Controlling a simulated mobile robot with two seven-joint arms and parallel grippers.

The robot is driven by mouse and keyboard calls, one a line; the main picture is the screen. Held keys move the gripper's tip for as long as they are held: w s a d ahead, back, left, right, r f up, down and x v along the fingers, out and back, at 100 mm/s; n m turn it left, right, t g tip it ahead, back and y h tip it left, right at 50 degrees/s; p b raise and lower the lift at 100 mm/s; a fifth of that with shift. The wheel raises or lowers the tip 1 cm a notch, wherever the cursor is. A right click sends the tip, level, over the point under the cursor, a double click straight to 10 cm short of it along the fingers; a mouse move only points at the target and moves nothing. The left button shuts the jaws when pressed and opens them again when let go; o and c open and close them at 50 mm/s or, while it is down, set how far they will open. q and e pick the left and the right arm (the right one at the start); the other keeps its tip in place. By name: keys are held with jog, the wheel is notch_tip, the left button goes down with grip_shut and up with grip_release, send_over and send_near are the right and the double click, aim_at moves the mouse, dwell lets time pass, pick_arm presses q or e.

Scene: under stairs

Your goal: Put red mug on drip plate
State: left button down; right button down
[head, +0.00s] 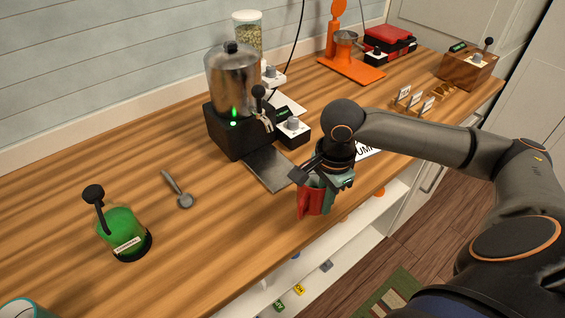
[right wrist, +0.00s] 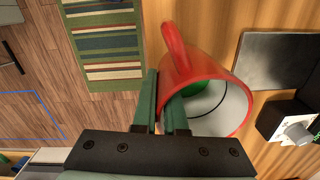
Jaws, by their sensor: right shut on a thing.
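The red mug (head: 311,199) is held in my right gripper (head: 325,180), over the counter's front edge. In the right wrist view the mug (right wrist: 190,62) shows a white inside and its handle towards the top. My right gripper (right wrist: 165,102) is shut on the mug's side; how the fingers sit on the wall or handle is partly hidden. The drip plate (head: 268,171) is a bare dark metal plate in front of the steel dispenser (head: 232,80). It also shows in the right wrist view (right wrist: 277,60), to the right of the mug and apart from it. My left gripper is not in view.
A small black box with a knob (head: 292,129) stands beside the plate. An orange press (head: 350,68) is behind. The counter between plate and spoon is clear.

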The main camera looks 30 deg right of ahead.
jog(key=w, duration=0.9)
jog(key=w+a+p, duration=0.1)
jog(key=w, duration=0.4)
jog(key=shift+w+a, duration=0.1)
jog(key=shift+f, duration=0.25)
jog(key=c, duration=1.4)
grip_release()
jog(key=shift+f, duration=0.2)
jog(key=shift+c, duration=0.2)
jog(key=o, duration=0.5)
jog(key=shift+c, duration=0.2)
notch_tip(320, 180, up, 12)
jog(key=shift+s+r, duration=0.2)
jog(key=shift+s, duration=0.1)
